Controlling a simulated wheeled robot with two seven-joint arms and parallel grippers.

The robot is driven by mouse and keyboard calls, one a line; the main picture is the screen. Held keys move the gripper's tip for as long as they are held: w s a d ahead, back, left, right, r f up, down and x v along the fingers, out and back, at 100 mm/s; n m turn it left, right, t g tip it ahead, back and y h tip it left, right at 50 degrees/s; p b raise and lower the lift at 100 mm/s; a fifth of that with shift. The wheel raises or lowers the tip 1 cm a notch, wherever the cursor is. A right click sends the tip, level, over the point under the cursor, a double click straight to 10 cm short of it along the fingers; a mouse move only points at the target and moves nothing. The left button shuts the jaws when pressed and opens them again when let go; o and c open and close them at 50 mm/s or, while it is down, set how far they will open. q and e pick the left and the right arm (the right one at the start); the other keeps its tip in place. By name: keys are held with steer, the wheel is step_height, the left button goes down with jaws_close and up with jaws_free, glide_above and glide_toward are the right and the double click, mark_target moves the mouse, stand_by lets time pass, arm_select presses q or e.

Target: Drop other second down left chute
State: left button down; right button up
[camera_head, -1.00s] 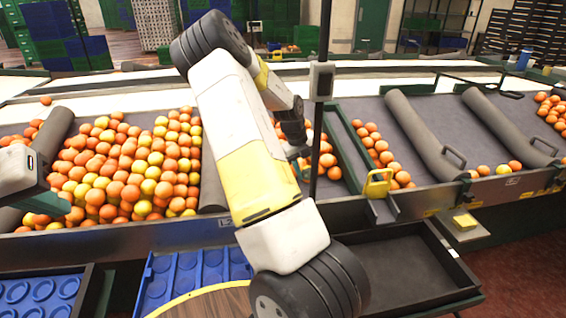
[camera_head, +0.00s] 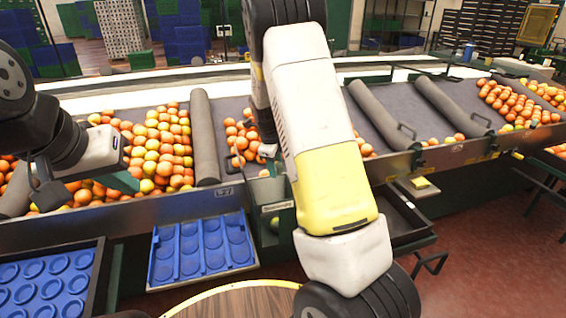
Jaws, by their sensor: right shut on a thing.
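Oranges (camera_head: 160,140) with some yellow fruits fill the left bay of the sloped bench. A smaller group of oranges (camera_head: 236,130) lies in the bay to its right. My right gripper (camera_head: 267,152) shows only in part beside my white and yellow forearm. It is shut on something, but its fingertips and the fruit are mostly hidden. A green chute (camera_head: 258,208) with a label opens at the bench's front edge below it, with greenish fruit inside, partly covered by my arm. My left gripper (camera_head: 98,165) is over the left bay's oranges, and its jaw gap is unclear.
A blue dimpled tray (camera_head: 203,250) stands below the bench front, another (camera_head: 45,290) at lower left. Grey padded rollers (camera_head: 206,140) divide the bays. A dark tray (camera_head: 402,225) is partly behind my arm. A round wooden top (camera_head: 235,303) is at the bottom. Red floor lies clear at right.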

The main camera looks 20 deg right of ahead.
steer(key=shift+f, duration=0.2)
step_height(320, 180, down, 5)
steer(key=shift+f, duration=0.2)
steer(key=o, duration=1.5)
steer(key=shift+r, duration=0.1)
steer(key=v, duration=0.7)
steer(key=shift+s+a+r, duration=0.1)
steer(key=shift+s+r, duration=0.05)
steer(key=shift+r, duration=0.1)
steer(key=shift+r, duration=0.1)
